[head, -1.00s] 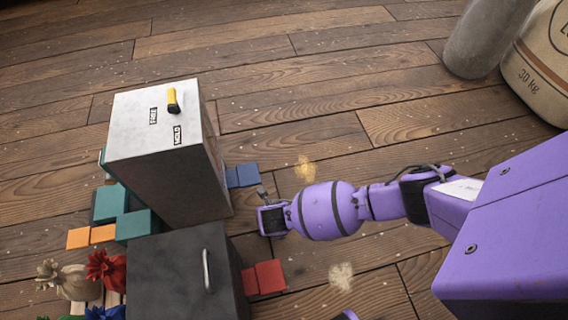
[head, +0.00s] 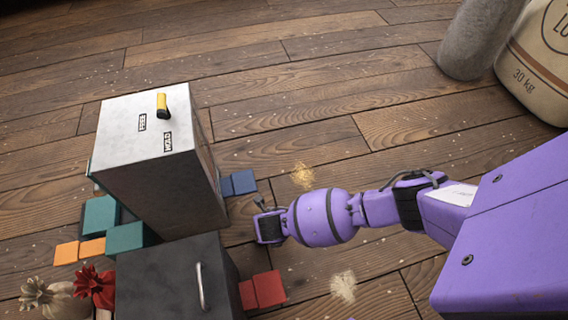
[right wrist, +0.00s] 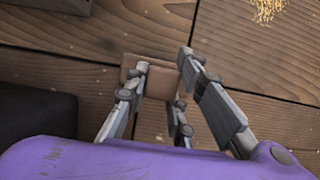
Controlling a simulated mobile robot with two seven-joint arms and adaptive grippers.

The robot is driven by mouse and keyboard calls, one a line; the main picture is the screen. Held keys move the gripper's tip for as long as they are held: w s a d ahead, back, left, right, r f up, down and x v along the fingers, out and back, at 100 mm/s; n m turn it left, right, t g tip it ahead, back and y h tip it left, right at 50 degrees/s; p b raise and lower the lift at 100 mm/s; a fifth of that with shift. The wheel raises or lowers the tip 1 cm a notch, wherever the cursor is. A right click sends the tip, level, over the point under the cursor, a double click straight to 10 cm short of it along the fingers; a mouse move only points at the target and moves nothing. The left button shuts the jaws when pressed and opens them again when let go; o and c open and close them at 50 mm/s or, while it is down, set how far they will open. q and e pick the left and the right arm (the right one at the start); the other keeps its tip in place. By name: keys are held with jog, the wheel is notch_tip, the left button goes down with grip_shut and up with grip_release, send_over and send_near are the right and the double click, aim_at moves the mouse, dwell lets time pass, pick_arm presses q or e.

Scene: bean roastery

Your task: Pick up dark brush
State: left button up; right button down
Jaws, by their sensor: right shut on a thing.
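My right gripper (head: 262,216) is at the end of the purple arm, low over the wooden floor, beside the dark grey cabinet and near the blue boxes. In the right wrist view, my right gripper (right wrist: 160,92) is shut on a brown block-like thing (right wrist: 155,82), which sits between its grey fingers. I cannot tell whether this brown thing is the dark brush; its underside is hidden. No other brush is clearly visible. My left gripper is not in view.
A white cabinet (head: 150,140) with a yellow-and-black piece (head: 162,104) on top stands behind the dark grey cabinet (head: 170,280). Blue boxes (head: 238,183) and red boxes (head: 263,290) lie near my gripper. Pale heaps (head: 303,176) are on the floor. Open floor lies beyond.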

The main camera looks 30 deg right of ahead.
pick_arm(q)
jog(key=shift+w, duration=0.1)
pick_arm(e)
jog(key=shift+w+a+r, duration=0.1)
jog(key=shift+r, duration=0.05)
